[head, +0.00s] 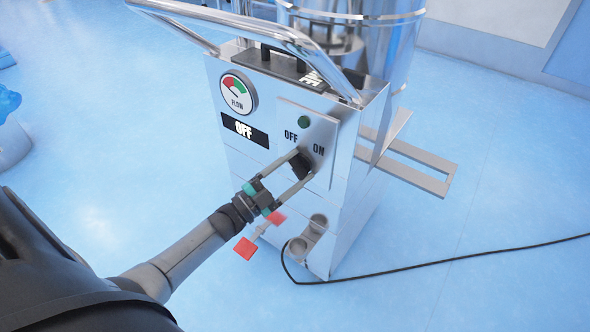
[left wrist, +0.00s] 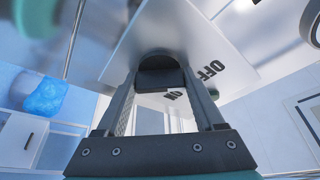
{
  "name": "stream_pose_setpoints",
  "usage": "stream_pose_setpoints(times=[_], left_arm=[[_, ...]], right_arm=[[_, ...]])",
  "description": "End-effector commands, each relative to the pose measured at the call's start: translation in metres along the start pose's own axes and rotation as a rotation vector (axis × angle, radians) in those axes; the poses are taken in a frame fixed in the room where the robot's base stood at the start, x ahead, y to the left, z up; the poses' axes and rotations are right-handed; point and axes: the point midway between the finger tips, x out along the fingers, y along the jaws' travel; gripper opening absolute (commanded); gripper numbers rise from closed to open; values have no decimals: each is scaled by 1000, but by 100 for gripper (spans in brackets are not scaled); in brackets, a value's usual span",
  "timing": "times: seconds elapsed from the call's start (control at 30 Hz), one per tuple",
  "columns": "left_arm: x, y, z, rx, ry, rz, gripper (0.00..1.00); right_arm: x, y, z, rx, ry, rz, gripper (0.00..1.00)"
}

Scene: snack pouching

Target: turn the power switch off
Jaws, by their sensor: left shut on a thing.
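The power switch (head: 300,164) is a black knob on a light panel (head: 322,132) on the front of the steel machine. OFF and ON are printed above it, and a round green light (head: 304,122) sits higher up. My left gripper (head: 299,167) is shut on the switch, one finger on each side. The left wrist view shows the dark switch (left wrist: 160,75) between the two fingers (left wrist: 158,92), with OFF and ON upside down beside it. My right gripper is not in view.
A flow gauge (head: 238,93) sits above the display. A steel handle rail (head: 250,32) runs across the top. Red pedals (head: 245,248) are low in front. A black cable (head: 430,266) lies on the open blue floor to the right. A steel bracket (head: 420,168) juts out right.

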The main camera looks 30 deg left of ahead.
Motion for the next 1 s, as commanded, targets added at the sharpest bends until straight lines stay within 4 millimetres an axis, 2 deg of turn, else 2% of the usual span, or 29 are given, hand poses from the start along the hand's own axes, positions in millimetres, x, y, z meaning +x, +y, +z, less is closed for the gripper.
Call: stream_pose_setpoints(times=[0.67, 0.7, 0.93, 1.0], left_arm=[[0, 0, 0, -57, 0, -24, 14], [0, 0, 0, -57, 0, -23, 74], [0, 0, 0, -54, 0, -22, 100], [0, 0, 0, -53, 0, -22, 100]], right_arm=[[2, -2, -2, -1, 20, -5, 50], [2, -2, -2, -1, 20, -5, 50], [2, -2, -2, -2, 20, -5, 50], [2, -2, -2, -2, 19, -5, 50]])
